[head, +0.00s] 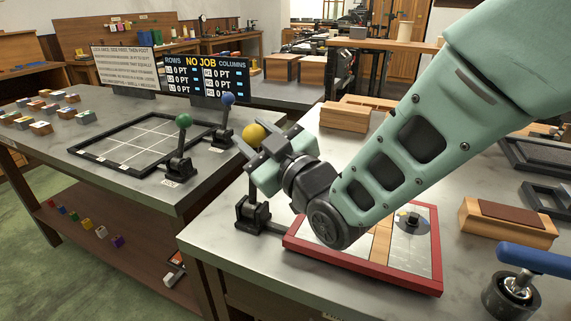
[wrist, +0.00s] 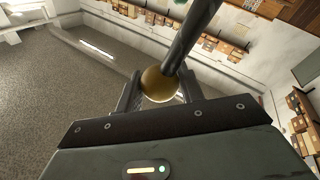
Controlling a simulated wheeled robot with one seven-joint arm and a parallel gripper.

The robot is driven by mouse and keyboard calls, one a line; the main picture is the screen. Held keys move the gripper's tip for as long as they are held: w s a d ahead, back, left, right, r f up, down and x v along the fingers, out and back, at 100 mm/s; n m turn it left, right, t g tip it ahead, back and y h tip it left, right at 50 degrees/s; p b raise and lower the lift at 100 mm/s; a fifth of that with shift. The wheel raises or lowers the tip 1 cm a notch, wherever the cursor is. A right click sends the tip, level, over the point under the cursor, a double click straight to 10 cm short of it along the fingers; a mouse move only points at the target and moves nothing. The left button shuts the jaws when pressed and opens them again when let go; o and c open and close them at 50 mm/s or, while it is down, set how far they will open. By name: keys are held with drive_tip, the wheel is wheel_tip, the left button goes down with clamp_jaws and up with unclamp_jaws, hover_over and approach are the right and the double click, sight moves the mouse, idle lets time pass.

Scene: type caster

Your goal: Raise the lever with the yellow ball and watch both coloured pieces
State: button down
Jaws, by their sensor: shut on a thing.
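The lever with the yellow ball (head: 254,133) stands at the front left of the near table, beside a red-framed board. Its black base (head: 253,214) shows below my gripper; most of its shaft is hidden. My gripper (head: 262,157) is shut on this lever at the ball. In the wrist view the yellow ball (wrist: 160,84) sits between the two fingers, with a dark rod crossing in front of it. The red-framed board (head: 438,245) has pale panels and a tan strip, with a small dark piece (head: 411,219) on it. My arm hides part of the board, and I cannot tell which pieces are the coloured ones.
Levers with a green ball (head: 183,120) and a blue ball (head: 228,99) stand on the left table by a black grid frame (head: 120,175). A sign reads "NO JOB" (head: 205,75).

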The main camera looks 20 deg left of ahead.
drive_tip(key=s+a+f+n+g+y+b, duration=0.1)
drive_tip(key=s+n+y+b, duration=0.3)
drive_tip(key=s+n+b, duration=0.6)
drive_tip(key=f+g+b, duration=0.1)
drive_tip(key=b, duration=0.5)
drive_tip(key=shift+a+y, duration=0.2)
drive_tip(key=shift+y, duration=0.2)
drive_tip(key=shift+s, duration=0.1)
drive_tip(key=c, duration=0.9)
unclamp_jaws()
drive_tip(key=s+d, duration=0.1)
drive_tip(key=d, duration=0.3)
drive_tip(key=s+d, duration=0.2)
drive_tip(key=d, duration=0.2)
drive_tip(key=s+d, duration=0.2)
drive_tip(key=d, duration=0.2)
drive_tip(key=shift+f, duration=0.25)
